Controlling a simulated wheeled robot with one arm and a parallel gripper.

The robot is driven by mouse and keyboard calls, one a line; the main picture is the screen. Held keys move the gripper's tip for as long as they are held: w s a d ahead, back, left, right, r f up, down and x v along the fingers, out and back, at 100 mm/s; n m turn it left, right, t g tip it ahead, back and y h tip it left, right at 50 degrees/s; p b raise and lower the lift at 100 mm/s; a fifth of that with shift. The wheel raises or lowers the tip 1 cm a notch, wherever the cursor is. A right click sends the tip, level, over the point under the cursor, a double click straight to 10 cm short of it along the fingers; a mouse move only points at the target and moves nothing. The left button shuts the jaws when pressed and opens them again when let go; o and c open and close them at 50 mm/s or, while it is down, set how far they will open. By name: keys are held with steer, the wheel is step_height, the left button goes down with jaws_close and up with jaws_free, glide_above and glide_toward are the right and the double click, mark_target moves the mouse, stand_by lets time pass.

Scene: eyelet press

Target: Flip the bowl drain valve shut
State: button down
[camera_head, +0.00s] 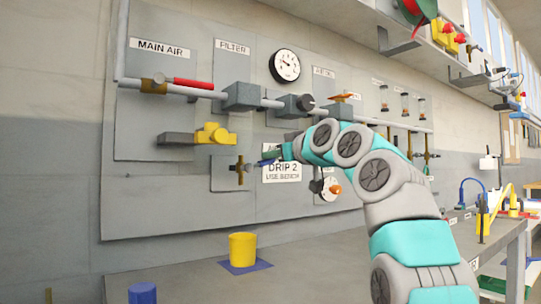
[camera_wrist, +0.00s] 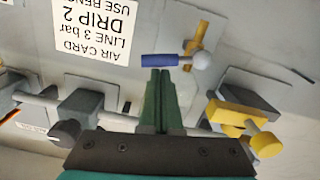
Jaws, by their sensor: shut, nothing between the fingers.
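The bowl drain valve is a small brass valve (camera_head: 240,172) on a grey plate below the yellow block. It also shows in the wrist view (camera_wrist: 194,40), with a pale round hub and a blue lever (camera_wrist: 160,60). The lever lies sideways, across the line of the brass body. In the head view the lever (camera_head: 268,162) points right, towards my gripper (camera_head: 276,154). In the wrist view my gripper (camera_wrist: 160,72) is shut and empty, its green fingertips right by the lever. I cannot tell whether they touch it.
The DRIP 2 card (camera_head: 283,171) is just right of the valve. A yellow block (camera_head: 213,134) juts out above it, also in the wrist view (camera_wrist: 240,112). The red-handled main air valve (camera_head: 190,83) is higher up. A yellow cup (camera_head: 243,249) stands on the bench below.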

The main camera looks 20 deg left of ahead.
steer(key=shift+w+d+f+m, duration=0.2)
steer(key=shift+f+m, duration=0.4)
steer(key=shift+m, duration=0.5)
steer(key=shift+w, duration=0.1)
